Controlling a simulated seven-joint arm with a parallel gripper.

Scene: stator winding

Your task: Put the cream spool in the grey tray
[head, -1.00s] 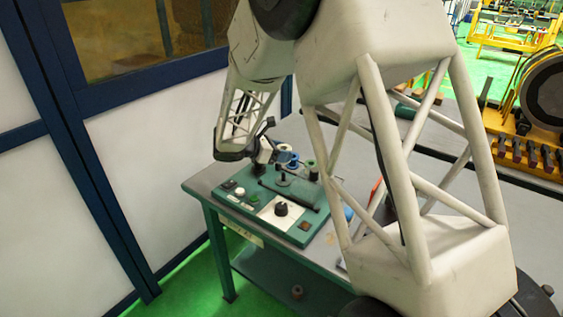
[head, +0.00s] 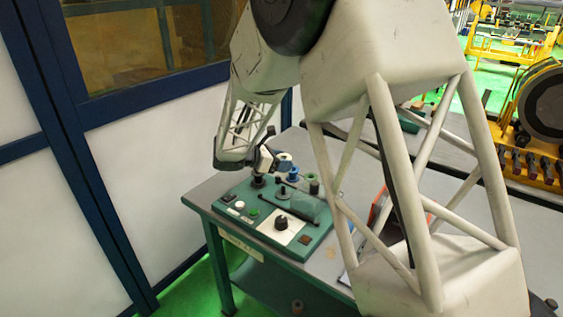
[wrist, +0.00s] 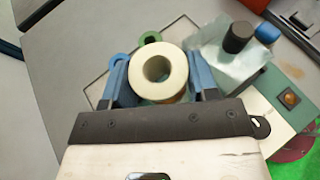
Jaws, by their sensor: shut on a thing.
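In the wrist view the cream spool (wrist: 177,72) is a thick pale ring with a round central hole, seen end-on. My gripper (wrist: 157,66) is shut on it, with one blue finger against each side. In the head view my gripper (head: 267,158) is over the back left part of the green panel box, with a pale spool shape (head: 284,157) at its fingers. I cannot pick out the grey tray for certain in either view; a thin rectangular outline on a grey surface (wrist: 98,88) shows left of my gripper in the wrist view.
The green panel box (head: 243,219) with knobs and buttons stands on the grey table (head: 207,190). A dark cylinder (wrist: 238,37), a blue cap (wrist: 267,33) and a green ring (wrist: 150,38) are close around the spool. My arm hides the table's right part.

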